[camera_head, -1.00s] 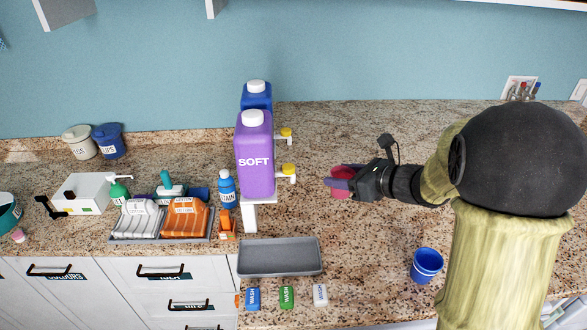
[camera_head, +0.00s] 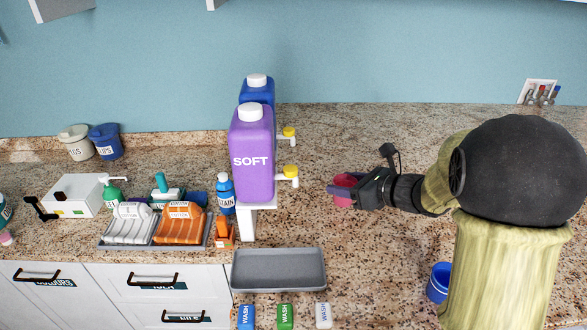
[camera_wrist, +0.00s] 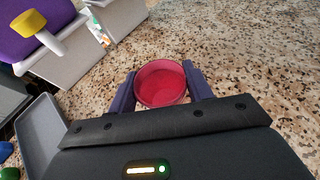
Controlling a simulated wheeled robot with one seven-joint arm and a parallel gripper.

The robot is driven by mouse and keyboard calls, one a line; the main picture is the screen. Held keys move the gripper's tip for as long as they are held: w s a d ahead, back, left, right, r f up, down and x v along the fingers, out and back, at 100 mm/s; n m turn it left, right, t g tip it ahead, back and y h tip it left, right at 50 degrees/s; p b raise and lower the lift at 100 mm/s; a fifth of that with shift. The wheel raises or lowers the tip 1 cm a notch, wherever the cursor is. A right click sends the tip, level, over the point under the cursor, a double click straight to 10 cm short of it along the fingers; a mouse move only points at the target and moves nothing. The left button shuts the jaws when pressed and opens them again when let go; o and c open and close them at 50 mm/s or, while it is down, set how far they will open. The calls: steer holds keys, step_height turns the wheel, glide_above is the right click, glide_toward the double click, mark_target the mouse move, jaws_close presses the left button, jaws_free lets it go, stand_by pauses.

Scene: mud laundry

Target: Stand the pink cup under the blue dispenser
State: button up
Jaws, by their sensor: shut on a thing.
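The pink cup (camera_head: 344,186) is between the fingers of my gripper (camera_head: 340,190), to the right of the dispensers. In the wrist view the pink cup (camera_wrist: 161,83) shows its round open top, with a finger of my gripper (camera_wrist: 160,88) on each side. My gripper is shut on it. The blue dispenser (camera_head: 257,90) stands behind the purple SOFT dispenser (camera_head: 252,150), which hides most of it. Its yellow-topped spout (camera_head: 288,134) sticks out to the right. The purple dispenser's yellow-topped spout (camera_head: 290,171) is nearer to me. The cup is apart from both spouts.
A grey tray (camera_head: 279,285) lies in front of the dispenser stand (camera_head: 257,222). A blue cup (camera_head: 438,283) stands at the right, partly hidden by my arm. The counter behind my gripper is clear.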

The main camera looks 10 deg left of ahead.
steer(key=w+a+p, duration=0.1)
steer(key=w+a, duration=0.1)
steer(key=a, duration=0.1)
steer(key=w+a+p, duration=0.1)
steer(key=w+a, duration=0.1)
steer(key=a, duration=0.2)
steer(key=w+a+p, duration=0.2)
steer(key=a, duration=0.1)
steer(key=shift+a+r, duration=0.1)
steer(key=shift+a, duration=0.1)
steer(key=shift+w+a, duration=0.1)
steer(key=shift+w, duration=0.05)
steer(key=shift+a, duration=0.25)
steer(key=w+a+p, duration=0.2)
steer(key=a, duration=0.1)
steer(key=shift+w+a+r, duration=0.1)
steer(key=shift+a, duration=0.1)
steer(key=shift+f+p, duration=0.4)
steer(key=shift+f, duration=0.2)
steer(key=shift+a+f, duration=0.1)
steer(key=shift+f, duration=0.2)
steer(key=shift+f, duration=0.15)
